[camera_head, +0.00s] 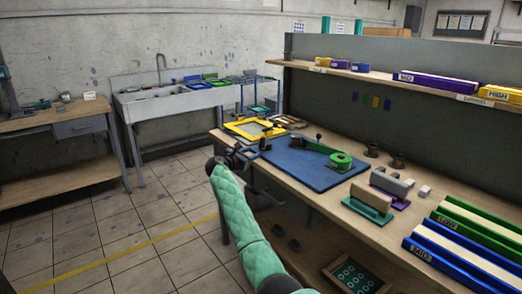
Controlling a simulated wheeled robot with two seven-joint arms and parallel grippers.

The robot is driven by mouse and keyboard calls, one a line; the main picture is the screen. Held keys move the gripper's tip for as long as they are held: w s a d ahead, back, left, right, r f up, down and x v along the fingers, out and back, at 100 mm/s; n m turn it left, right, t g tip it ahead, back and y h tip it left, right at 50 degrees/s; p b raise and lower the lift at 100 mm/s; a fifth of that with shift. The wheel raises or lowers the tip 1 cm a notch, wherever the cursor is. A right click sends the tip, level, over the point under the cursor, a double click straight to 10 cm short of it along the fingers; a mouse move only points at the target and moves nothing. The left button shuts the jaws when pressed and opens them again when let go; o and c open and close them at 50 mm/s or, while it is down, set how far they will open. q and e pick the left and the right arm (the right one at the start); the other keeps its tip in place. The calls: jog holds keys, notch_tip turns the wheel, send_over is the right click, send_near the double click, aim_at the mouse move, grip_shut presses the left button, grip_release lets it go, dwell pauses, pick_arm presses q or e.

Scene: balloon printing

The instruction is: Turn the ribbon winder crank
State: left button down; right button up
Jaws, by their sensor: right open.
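On the workbench, a blue mat (300,168) carries a green device with a round green end (340,161) and a long green arm reaching left. A small dark upright knob (318,137) stands by its far end. I cannot tell for certain which part is the ribbon winder crank. My right gripper (246,154), at the end of a teal padded arm, is at the bench's left edge, by the mat's left corner. It is small and dark here, open, and left of the green device, apart from it. My left gripper is not in view.
A yellow frame (248,129) lies behind the gripper. Dark spools (372,150), a green-based block (367,200) and long green and blue squeegee-like bars (465,262) occupy the bench's right side. A shelf (380,75) overhangs the back. Tiled floor is open at left.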

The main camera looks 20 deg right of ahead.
aim_at(263, 147)
jog(key=shift+n+h, duration=0.5)
jog(key=shift+n, duration=0.4)
jog(key=w+d+r, duration=0.2)
jog(key=d, duration=0.1)
jog(key=w+d, duration=0.1)
jog(key=d, duration=0.1)
jog(key=shift+w+d+r+p, duration=0.1)
jog(key=shift+d+r+p, duration=0.2)
jog(key=shift+r, duration=0.1)
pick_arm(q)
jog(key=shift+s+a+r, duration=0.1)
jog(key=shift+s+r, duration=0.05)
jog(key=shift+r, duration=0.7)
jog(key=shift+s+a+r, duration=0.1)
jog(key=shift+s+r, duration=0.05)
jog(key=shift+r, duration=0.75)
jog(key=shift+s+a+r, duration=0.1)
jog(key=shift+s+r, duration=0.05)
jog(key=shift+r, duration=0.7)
pick_arm(e)
jog(key=shift+x, duration=0.8)
jog(key=shift+f, duration=0.1)
grip_shut()
